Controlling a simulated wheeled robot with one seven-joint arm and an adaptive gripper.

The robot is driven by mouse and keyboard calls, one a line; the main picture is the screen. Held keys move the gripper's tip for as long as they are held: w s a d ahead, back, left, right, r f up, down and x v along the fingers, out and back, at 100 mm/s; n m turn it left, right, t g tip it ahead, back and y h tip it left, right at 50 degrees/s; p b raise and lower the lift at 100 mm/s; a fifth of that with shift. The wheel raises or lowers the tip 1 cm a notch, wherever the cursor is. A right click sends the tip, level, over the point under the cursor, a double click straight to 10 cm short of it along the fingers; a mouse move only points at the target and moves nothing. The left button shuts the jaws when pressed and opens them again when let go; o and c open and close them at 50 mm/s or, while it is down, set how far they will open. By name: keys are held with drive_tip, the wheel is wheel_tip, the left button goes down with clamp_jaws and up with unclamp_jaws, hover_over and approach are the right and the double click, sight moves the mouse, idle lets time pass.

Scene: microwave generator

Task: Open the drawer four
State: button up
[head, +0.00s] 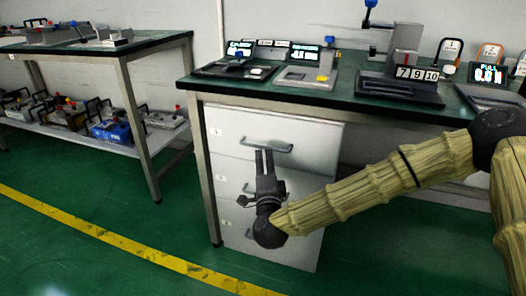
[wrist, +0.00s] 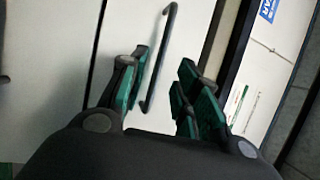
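A white drawer cabinet (head: 232,150) stands under the green-topped bench, with drawer fronts stacked one above another. Small labels sit at their left edges, too small to read surely. The top drawer looks closed and has a grey bar handle (head: 267,147). My gripper (head: 263,153) is in front of the cabinet, its fingers pointing up toward this handle. In the wrist view my gripper (wrist: 166,88) is open, and a dark bar handle (wrist: 160,60) runs between its green-padded fingers, with gaps on both sides. My gripper and arm partly hide the lower drawers and their handles.
The bench top (head: 345,97) above the cabinet carries instruments and displays. A bench leg (head: 207,180) stands close at the cabinet's left. Another table (head: 100,45) with a loaded lower shelf is at the left. Green floor with a yellow line (head: 100,235) is free in front.

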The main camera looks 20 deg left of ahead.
sight(263, 147)
drive_tip(key=b+x, duration=0.1)
drive_tip(key=x, duration=0.5)
drive_tip(key=shift+w+a+r, duration=0.1)
drive_tip(key=shift+w, duration=0.15)
clamp_jaws()
